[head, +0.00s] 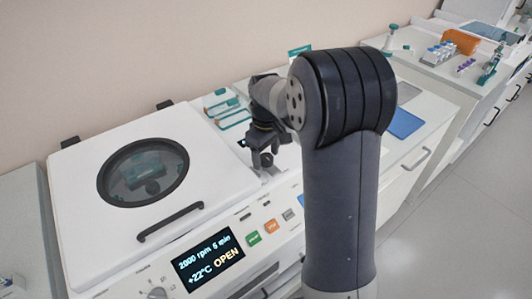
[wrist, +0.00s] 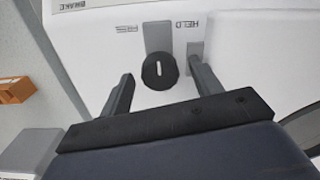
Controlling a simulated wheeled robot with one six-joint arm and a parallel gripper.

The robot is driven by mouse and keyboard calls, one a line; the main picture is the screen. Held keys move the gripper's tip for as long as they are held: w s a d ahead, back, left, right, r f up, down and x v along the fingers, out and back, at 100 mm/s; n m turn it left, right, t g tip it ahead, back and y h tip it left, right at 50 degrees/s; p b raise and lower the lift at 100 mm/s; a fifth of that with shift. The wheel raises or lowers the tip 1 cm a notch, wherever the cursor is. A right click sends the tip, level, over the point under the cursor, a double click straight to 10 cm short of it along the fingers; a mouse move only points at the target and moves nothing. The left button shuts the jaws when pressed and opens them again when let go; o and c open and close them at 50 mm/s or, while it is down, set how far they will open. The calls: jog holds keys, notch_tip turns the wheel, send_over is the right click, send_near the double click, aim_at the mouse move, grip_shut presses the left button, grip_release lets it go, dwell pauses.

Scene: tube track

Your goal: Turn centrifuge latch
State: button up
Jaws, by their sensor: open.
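The centrifuge (head: 80,215) is a white machine with its lid down; a round window (head: 143,172) shows a rotor inside. In the wrist view the latch is a round black knob (wrist: 160,71) with a white mark, on a grey plate (wrist: 158,38). Upside-down labels sit beside it, one reading HELD (wrist: 202,22), the other apparently FREE. My gripper (wrist: 162,68) is open, with one finger on each side of the knob. In the head view my gripper (head: 264,158) is at the lid's right; the knob is hidden there.
A dark handle (head: 170,221) runs along the lid's front edge. Green and orange buttons (head: 271,226) are on the front panel. Teal-edged racks (head: 225,107) stand behind my gripper. A blue mat (head: 405,123) lies right of my arm. Vials and an orange box (head: 460,41) are farther back.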

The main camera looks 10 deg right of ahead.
jog(key=shift+c, duration=0.2)
jog(key=c, duration=0.9)
jog(key=shift+c, duration=0.2)
jog(key=m, duration=0.4)
jog(key=shift+m+p, duration=0.4)
jog(key=m, duration=0.9)
jog(key=shift+p, duration=0.4)
jog(key=shift+m, duration=2.2)
